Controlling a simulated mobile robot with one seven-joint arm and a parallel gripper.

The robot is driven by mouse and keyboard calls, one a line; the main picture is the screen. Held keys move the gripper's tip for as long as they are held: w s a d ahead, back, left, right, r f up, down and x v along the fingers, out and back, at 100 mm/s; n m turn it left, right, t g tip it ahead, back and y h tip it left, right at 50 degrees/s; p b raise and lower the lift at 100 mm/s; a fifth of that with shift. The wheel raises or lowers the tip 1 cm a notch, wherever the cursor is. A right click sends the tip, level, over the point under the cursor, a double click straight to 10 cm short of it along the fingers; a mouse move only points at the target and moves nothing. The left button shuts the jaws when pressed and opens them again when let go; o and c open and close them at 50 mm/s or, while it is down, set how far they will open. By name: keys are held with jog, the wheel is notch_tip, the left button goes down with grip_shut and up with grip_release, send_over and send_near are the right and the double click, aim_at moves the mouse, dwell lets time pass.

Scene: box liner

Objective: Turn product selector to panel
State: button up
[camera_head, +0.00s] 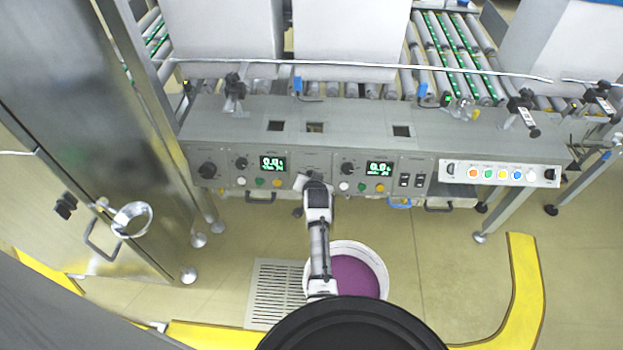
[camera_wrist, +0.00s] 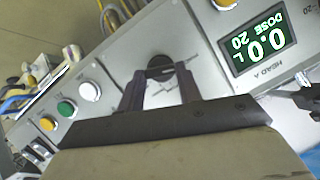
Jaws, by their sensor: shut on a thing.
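The control panel (camera_head: 225,168) runs along the front of the conveyor, with knobs, buttons and two lit displays. In the wrist view a dark round knob (camera_wrist: 159,61) sits on the grey panel face, between my fingers. My gripper (camera_head: 312,180) is at the panel between the two displays, and it also shows in the wrist view (camera_wrist: 160,74). It is shut on this knob. The knob's pointer and marks are too small or covered to read. In the head view my gripper mostly hides the knob.
The left display (camera_head: 272,163) and right display (camera_head: 379,168) have small knobs and coloured buttons beside them. A white button strip (camera_head: 500,174) is at the right. A white bucket of purple material (camera_head: 384,262) stands on the floor below my arm. A steel cabinet (camera_head: 90,120) stands left.

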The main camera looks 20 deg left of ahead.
jog(key=shift+a+n, duration=0.1)
jog(key=shift+n, duration=0.3)
jog(key=o, duration=1)
jog(key=v, duration=1.3)
jog(key=shift+s+r+b, duration=0.3)
jog(key=shift+b, duration=0.1)
